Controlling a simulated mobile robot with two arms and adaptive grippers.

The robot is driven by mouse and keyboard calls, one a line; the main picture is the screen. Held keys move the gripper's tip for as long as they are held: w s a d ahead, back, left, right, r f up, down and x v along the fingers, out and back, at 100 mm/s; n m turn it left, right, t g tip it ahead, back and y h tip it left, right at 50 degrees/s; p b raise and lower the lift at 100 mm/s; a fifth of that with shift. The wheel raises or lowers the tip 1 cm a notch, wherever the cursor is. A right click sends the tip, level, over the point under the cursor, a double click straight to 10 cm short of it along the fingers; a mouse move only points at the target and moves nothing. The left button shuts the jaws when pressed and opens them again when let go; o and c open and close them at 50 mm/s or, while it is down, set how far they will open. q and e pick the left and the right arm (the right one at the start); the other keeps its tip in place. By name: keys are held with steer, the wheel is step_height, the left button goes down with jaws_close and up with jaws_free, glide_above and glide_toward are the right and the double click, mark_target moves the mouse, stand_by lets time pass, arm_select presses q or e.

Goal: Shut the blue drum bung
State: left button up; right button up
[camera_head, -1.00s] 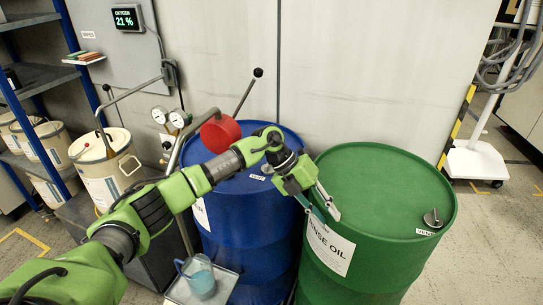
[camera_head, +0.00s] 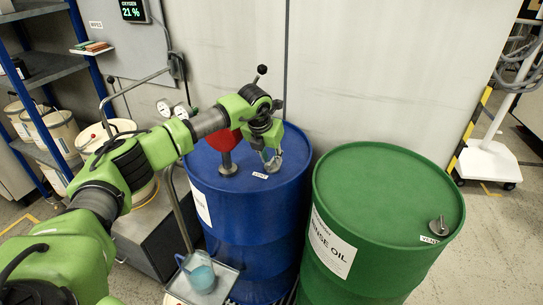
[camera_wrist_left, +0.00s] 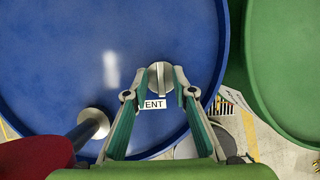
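The blue drum (camera_head: 250,235) stands upright left of the green drum. Its bung, a small grey metal disc with a raised grip bar, shows in the left wrist view (camera_wrist_left: 160,77) just beyond a white label partly hidden by a finger. My left gripper (camera_head: 272,162) points down over the right part of the blue lid. In the left wrist view its two fingertips (camera_wrist_left: 160,80) are apart, one on each side of the bung. I cannot tell whether they touch it. In the head view the fingers largely cover the bung. My right gripper is out of view.
A pump with a red body (camera_head: 221,140) and metal base stands on the blue lid, close left of my gripper. The green drum (camera_head: 385,200) stands close on the right, with its own bung (camera_head: 438,226). A jug (camera_head: 200,273) sits on a tray in front.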

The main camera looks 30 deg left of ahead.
arm_select(q)
steer(key=shift+w+f, duration=0.1)
steer(key=shift+f, duration=0.1)
jaws_close()
steer(key=shift+f+m+b, duration=0.1)
steer(key=shift+m+b, duration=0.2)
steer(key=shift+m+h, duration=0.3)
steer(key=shift+m, duration=0.1)
